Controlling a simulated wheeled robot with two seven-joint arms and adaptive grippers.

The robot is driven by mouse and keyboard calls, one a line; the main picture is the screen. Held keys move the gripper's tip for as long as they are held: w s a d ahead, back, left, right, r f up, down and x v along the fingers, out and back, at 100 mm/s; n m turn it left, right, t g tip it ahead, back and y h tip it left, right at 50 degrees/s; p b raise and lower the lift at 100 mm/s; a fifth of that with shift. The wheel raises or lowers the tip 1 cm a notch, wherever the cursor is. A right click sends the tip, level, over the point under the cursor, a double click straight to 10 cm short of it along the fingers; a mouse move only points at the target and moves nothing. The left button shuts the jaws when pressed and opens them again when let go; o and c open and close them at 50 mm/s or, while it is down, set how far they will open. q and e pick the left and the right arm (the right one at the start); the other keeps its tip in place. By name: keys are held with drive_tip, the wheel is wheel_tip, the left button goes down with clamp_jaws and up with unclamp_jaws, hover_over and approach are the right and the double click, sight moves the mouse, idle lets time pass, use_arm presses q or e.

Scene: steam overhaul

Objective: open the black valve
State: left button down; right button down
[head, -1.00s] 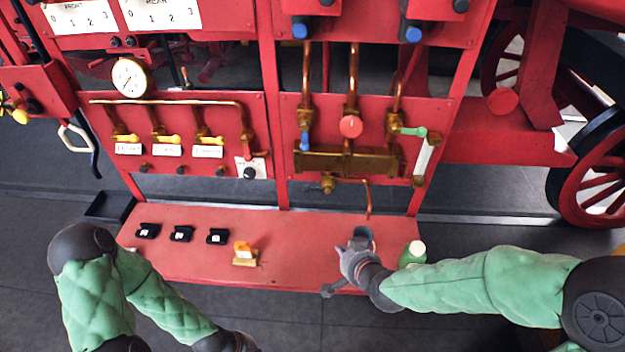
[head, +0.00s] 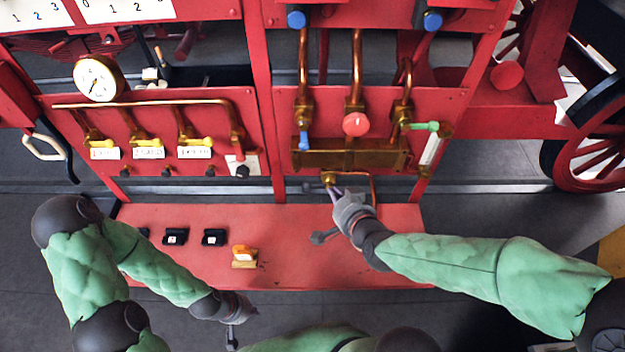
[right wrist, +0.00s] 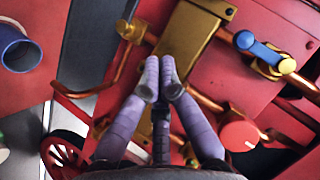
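A black round knob (head: 242,172) sits on a white plate at the right end of the left red panel; no gripper is near it. My right gripper (head: 335,192) is just below a small brass valve (head: 328,178) under the brass block. In the right wrist view its fingers (right wrist: 160,76) are together, with nothing visible between them, and the brass valve (right wrist: 131,29) is beyond the tips. I see no black handle on that valve, and contact is unclear. My left gripper (head: 236,318) hangs low, in front of the shelf, its fingers too small to judge.
Blue (head: 304,140), red (head: 355,124) and green (head: 425,126) handles surround the brass block (head: 350,155). A blue cup (right wrist: 18,50) shows at left there. Black blocks and an orange-white item (head: 244,256) stand on the red shelf (head: 180,275).

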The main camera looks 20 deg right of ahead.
drive_tip(key=shift+w, duration=0.1)
drive_tip(key=b, duration=0.1)
hover_over(317, 186)
drive_tip(key=s, duration=0.3)
wheel_tip(317, 186, down, 5)
drive_tip(key=shift+w+a+f, duration=0.35)
drive_tip(key=shift+w+f, duration=0.1)
drive_tip(key=shift+f, duration=0.3)
drive_tip(key=shift+w+a+f, duration=0.3)
drive_tip(key=shift+w+f, duration=0.15)
drive_tip(key=shift+f, duration=0.3)
drive_tip(key=shift+a+f+p, duration=0.15)
drive_tip(key=shift+p, duration=0.15)
drive_tip(key=shift+a+f+n+h+p, duration=0.1)
drive_tip(key=shift+n+h+p, duration=0.2)
drive_tip(key=shift+n+p, duration=0.1)
